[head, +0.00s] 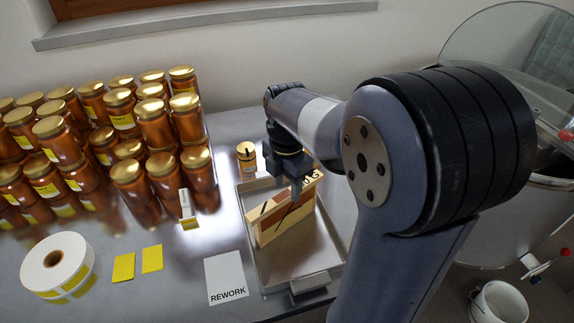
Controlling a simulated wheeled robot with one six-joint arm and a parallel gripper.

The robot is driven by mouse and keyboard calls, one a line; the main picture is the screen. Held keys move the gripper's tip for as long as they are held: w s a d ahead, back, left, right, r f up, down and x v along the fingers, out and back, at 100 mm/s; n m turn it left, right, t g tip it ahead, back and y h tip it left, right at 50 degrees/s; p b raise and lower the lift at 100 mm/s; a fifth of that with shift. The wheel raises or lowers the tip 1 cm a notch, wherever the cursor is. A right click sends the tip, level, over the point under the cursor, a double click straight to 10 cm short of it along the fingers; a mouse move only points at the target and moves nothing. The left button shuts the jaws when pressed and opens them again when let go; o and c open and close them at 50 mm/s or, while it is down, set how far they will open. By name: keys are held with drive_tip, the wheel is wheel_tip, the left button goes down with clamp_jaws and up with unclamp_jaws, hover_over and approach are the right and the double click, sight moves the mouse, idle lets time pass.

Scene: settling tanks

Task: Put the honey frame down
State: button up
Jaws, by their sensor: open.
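The honey frame (265,230) is a pale wooden frame with a brown comb face and dark marks on it. It stands on edge in a shallow metal tray (303,258) on the steel table. My gripper (296,190) is open at the frame's upper edge, pointing down. One dark finger shows in front of the frame's face. The other finger is hidden, and I cannot tell whether either touches the wood.
Many honey jars (155,130) crowd the table's left. A small jar (246,156) stands by the tray's back corner. A label roll (58,265), yellow labels (124,267), a small upright holder (187,208) and a REWORK card (226,277) lie left of the tray. A metal tank (530,215) stands right.

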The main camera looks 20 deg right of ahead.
wheel_tip(320, 180, up, 7)
idle(0.3)
